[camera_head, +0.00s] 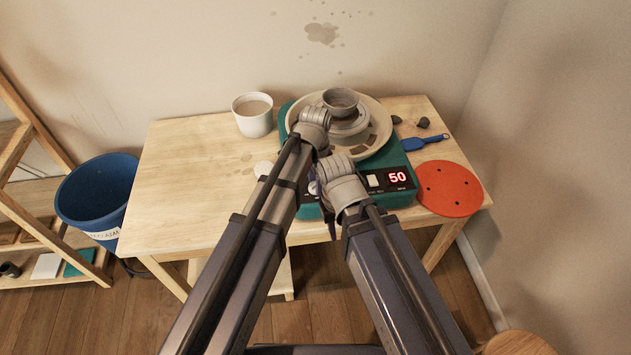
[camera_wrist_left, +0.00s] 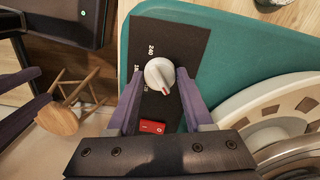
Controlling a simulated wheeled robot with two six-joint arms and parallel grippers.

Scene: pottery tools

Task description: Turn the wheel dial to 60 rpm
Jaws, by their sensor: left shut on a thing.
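The teal pottery wheel (camera_head: 393,160) stands on the wooden table. Its red display (camera_head: 397,177) reads 50. In the left wrist view the white wheel dial (camera_wrist_left: 157,68), with a red pointer mark, sits on a dark panel (camera_wrist_left: 185,42) printed with numbers such as 240. My left gripper (camera_wrist_left: 161,80) is shut on the dial, one purple finger on each side. In the head view the left fingers are mostly hidden behind my arms. My right gripper (camera_head: 332,222) is low at the wheel's front edge; its jaws are too hidden to tell their state.
A grey bowl (camera_head: 340,98) sits on the wheel head. A white cup (camera_head: 252,116) stands left, a blue tool (camera_head: 425,142) and an orange disc (camera_head: 449,188) lie right. A red switch (camera_wrist_left: 152,127) is near the dial. The table's left part is clear.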

